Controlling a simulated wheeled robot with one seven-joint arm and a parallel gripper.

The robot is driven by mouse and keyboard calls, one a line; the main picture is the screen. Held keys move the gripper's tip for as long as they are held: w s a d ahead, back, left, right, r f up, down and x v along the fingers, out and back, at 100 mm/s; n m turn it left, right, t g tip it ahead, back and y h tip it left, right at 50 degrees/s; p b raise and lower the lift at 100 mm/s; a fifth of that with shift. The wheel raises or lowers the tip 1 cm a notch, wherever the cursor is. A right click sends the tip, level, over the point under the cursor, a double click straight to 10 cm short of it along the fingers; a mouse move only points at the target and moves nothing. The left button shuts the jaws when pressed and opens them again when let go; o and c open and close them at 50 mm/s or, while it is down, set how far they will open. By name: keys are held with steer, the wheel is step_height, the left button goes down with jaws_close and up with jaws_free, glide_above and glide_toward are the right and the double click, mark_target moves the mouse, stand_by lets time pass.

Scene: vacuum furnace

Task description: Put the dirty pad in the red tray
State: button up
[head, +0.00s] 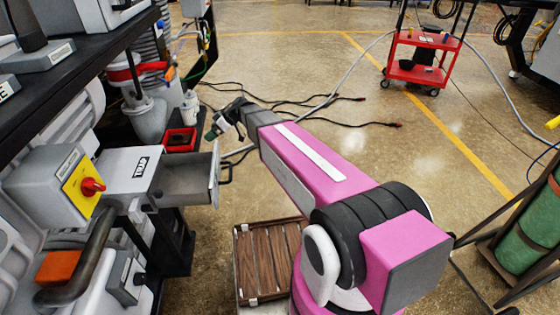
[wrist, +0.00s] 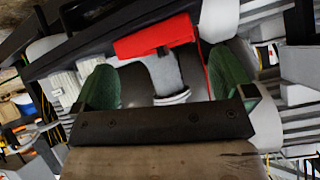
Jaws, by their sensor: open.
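The red tray (head: 166,143) sits on the dark ledge beside the furnace, left of my gripper in the head view. Its inside looks dark; I cannot tell whether something lies in it. My gripper (head: 213,132) is above and right of the open grey drawer, a little apart from the tray. In the wrist view its green fingertips (wrist: 165,80) are spread wide, with no object clearly held between them. I cannot pick out the dirty pad with certainty in either view.
The open drawer (head: 190,185) juts out below my gripper. A white bottle (head: 190,103) stands behind the tray. A red-handled pipe (head: 135,72) rises at the left; red parts (wrist: 155,37) show beyond my fingers. A wooden pallet (head: 268,255) and red cart (head: 420,60) stand on the floor.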

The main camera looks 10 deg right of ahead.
steer(key=s+d+f+m+h, duration=0.2)
steer(key=s+d+m+h, duration=0.1)
steer(key=s+d, duration=0.4)
steer(key=s+d+f+m+h, duration=0.2)
steer(key=s+d+m+h, duration=0.2)
steer(key=d, duration=0.8)
steer(key=s+d+f+m+g+h, duration=0.1)
steer(key=s+d+f+m+h, duration=0.1)
steer(key=s+d+m, duration=0.5)
steer(key=s+d+h, duration=0.1)
steer(key=s+d, duration=0.1)
steer(key=shift+s+d, duration=0.3)
steer(key=shift+s, duration=0.05)
